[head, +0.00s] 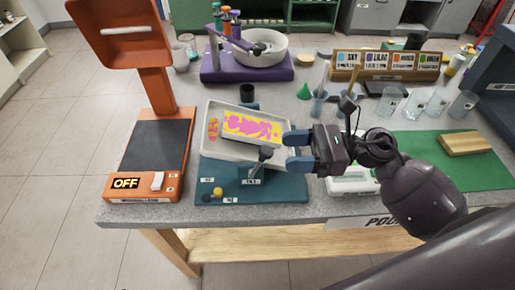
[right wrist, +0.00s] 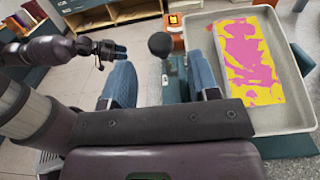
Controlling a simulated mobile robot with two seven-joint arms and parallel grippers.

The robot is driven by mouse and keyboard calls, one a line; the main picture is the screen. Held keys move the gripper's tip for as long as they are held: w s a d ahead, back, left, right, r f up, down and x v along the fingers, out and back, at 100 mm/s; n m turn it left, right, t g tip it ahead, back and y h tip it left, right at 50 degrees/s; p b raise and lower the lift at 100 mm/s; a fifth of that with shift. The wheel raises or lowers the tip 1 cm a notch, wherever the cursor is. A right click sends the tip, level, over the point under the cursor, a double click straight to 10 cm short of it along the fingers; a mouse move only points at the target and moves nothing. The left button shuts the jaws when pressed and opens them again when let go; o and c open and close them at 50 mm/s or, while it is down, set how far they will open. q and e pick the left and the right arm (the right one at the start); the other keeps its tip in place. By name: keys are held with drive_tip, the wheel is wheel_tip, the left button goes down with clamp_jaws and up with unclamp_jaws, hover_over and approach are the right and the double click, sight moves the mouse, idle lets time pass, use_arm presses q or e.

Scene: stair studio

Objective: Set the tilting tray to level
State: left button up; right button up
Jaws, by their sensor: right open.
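The tilting tray (head: 208,150) is a pale shallow tray on a teal base (head: 285,190), holding a yellow and pink painted panel (head: 250,128). It looks tilted relative to the base. A lever with a black ball knob (head: 265,153) stands at its front, above a small display (head: 251,182) whose digits are too small to read surely. My right gripper (head: 288,151) is open just right of the knob. In the right wrist view the knob (right wrist: 160,44) lies ahead, between the spread blue fingers (right wrist: 158,68). My left gripper (right wrist: 113,51) shows there, its opening unclear.
An orange device (head: 150,150) marked OFF stands left of the tray. A purple stand with a bowl (head: 247,72) is behind. Several glass beakers (head: 413,105) and a colour-label rack (head: 388,62) are at the back right. A wooden block (head: 465,143) lies on a green mat.

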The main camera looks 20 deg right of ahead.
sight(272, 151)
drive_tip(key=p+x, duration=0.1)
drive_tip(key=x, duration=0.6)
drive_tip(key=shift+w+a+f, duration=0.1)
drive_tip(key=shift+a, duration=0.15)
clamp_jaws()
